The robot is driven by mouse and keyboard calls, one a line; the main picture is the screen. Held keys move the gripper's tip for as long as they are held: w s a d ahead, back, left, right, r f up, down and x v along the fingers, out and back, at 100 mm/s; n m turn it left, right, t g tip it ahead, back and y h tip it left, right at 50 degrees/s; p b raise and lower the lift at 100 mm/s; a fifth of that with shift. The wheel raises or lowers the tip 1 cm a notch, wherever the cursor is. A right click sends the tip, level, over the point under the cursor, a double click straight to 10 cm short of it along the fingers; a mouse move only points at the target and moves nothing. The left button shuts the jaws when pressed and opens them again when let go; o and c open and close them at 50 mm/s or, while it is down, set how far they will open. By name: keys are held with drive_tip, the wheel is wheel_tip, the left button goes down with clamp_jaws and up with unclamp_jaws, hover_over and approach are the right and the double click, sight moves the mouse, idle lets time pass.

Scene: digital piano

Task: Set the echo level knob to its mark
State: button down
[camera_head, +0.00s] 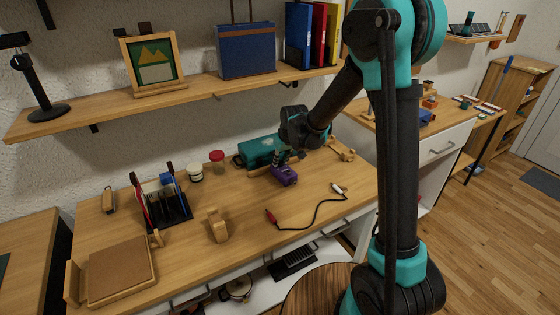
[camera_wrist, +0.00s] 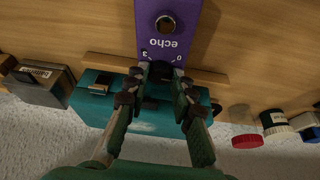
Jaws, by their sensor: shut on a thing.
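The purple echo box (camera_head: 284,177) lies on the wooden desk, below my gripper (camera_head: 282,158). In the wrist view the purple box (camera_wrist: 181,25) shows upside down, with the word "echo", a "0" and another digit by the knob. A round dark button sits in its face, away from my fingers. My gripper (camera_wrist: 161,72) is shut on the echo level knob, at the box's edge nearest the wrist camera. The knob is mostly hidden between the fingertips, and I cannot make out its pointer or the mark.
A teal case (camera_head: 257,150) lies close behind the box. A black cable (camera_head: 313,212) lies in front on the desk. A wooden block stand (camera_head: 217,226), a black rack (camera_head: 167,208) and a red-lidded jar (camera_head: 217,161) stand to the left. A shelf (camera_head: 185,91) hangs above.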

drive_tip(key=n, duration=0.1)
drive_tip(key=n+g+y, duration=0.1)
drive_tip(key=n, duration=0.3)
drive_tip(key=shift+w+d+g+y, duration=0.2)
drive_tip(key=shift+w+g+y, duration=0.05)
drive_tip(key=shift+g+y, duration=0.05)
drive_tip(key=shift+w+n+g+y, duration=0.15)
drive_tip(key=shift+n+g, duration=0.25)
drive_tip(key=shift+n, duration=0.75)
drive_tip(key=shift+s+n+g+y, duration=0.15)
drive_tip(key=shift+n+g, duration=0.25)
drive_tip(key=shift+n, duration=0.75)
drive_tip(key=shift+w, duration=0.1)
drive_tip(key=c, duration=1.3)
unclamp_jaws()
drive_tip(key=v, duration=1.2)
